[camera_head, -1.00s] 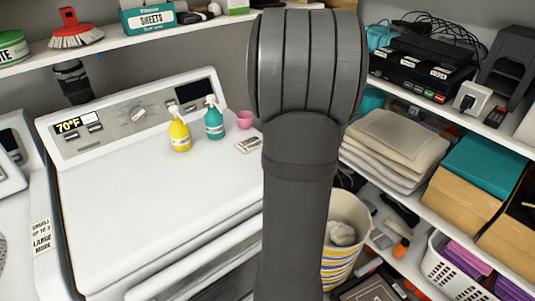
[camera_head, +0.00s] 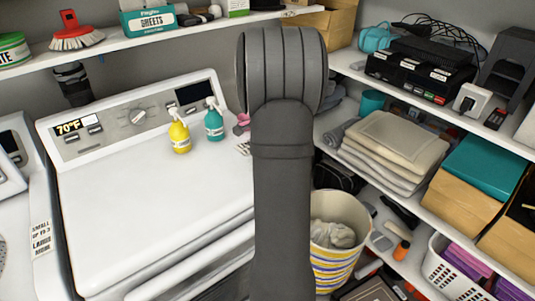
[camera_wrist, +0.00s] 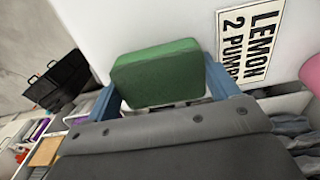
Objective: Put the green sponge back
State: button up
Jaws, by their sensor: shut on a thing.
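The green sponge (camera_wrist: 158,72) is between the two blue fingers of my gripper (camera_wrist: 163,88) in the wrist view. My gripper is shut on it and holds it in front of a white surface with a "LEMON 2 PUMPS" label (camera_wrist: 249,40). In the head view my arm hides both the gripper and the sponge.
The white washer (camera_head: 150,200) carries a yellow bottle (camera_head: 179,137), a teal bottle (camera_head: 214,122) and a partly hidden pink cup (camera_head: 243,121). A striped basket (camera_head: 335,265) stands right of my arm. Shelves with towels (camera_head: 385,150) and boxes (camera_head: 490,165) fill the right side.

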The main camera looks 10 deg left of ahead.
jog(key=shift+f, duration=0.2)
jog(key=o, duration=0.7)
jog(key=shift+o, duration=0.2)
jog(key=shift+r, duration=0.1)
notch_tip(320, 180, up, 12)
jog(key=shift+r, duration=0.15)
